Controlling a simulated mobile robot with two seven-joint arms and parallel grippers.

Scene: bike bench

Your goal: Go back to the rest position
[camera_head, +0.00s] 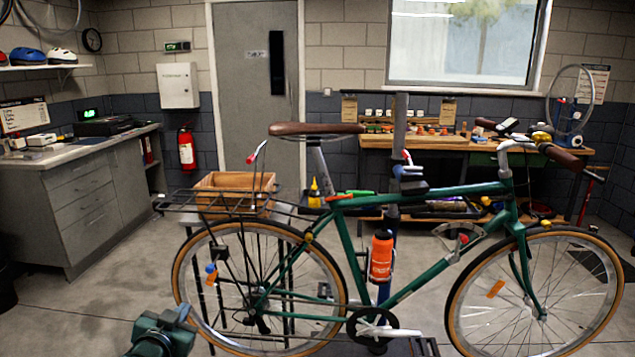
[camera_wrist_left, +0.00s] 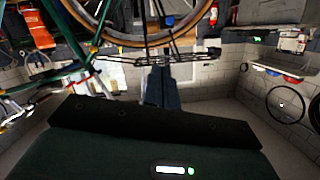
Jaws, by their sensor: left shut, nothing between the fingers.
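My left gripper (camera_head: 182,314) shows at the bottom left of the head view, low in front of the bike's rear wheel. Its fingers also show in the left wrist view (camera_wrist_left: 159,84). They are shut with nothing between them. The green bike (camera_head: 420,203) stands across the middle and right of the head view, with an orange bottle (camera_head: 381,257) on its frame. The bike's rear tyre (camera_wrist_left: 140,42) shows in the wrist view, which is turned upside down. My right gripper is not in view.
A wooden crate (camera_head: 235,181) stands by the rear rack. A grey cabinet (camera_head: 88,205) is at the left and a wooden workbench (camera_head: 375,141) at the back. A red extinguisher (camera_head: 187,149) hangs by the door. The floor (camera_head: 95,290) left of the bike is clear.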

